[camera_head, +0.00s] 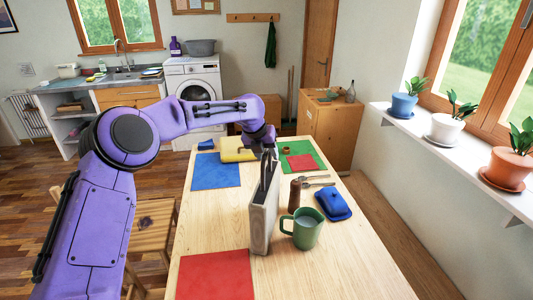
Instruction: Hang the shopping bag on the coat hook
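The shopping bag (262,222) is a narrow beige bag standing upright on the wooden table, with dark handles (267,172) rising from its top. My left gripper (267,152) is above the handles, at the end of my purple arm from the left. Its fingers blend with the dark handles, so I cannot tell whether it is open or holds them. The coat hooks are on a wooden rail (244,18) on the far wall, with a dark green cloth (270,46) hanging at its right end. My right gripper is not in view.
A green mug (303,230) stands close right of the bag, near a brown mill (295,194) and a blue lidded dish (333,204). A yellow object (236,149) lies behind. Blue (216,171) and red (214,277) mats lie left. The table's front right is clear.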

